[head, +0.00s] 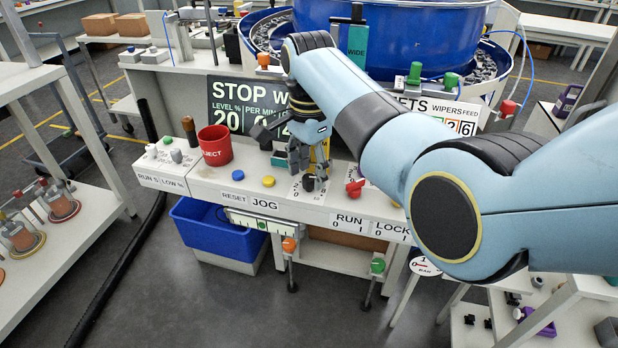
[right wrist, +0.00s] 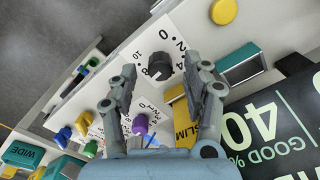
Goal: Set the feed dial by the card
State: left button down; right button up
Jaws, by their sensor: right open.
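A black dial knob (right wrist: 158,66) sits on a white numbered plate in the right wrist view; it also shows in the head view (head: 308,184), partly behind my fingers. A light mark on the knob seems to face the 8, but this is small. My right gripper (head: 307,167) is open above the dial. In the right wrist view, my gripper (right wrist: 164,80) has one finger on each side of the knob; contact cannot be told.
A yellow button (head: 268,181) and red cup (head: 215,146) stand left of the dial. A red knob (head: 355,187) is close on its right. In the right wrist view, a purple knob (right wrist: 141,124) lies between the fingers' bases. A dark STOP board (head: 245,105) stands behind.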

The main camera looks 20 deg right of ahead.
jog(key=shift+f, duration=1.15)
grip_shut()
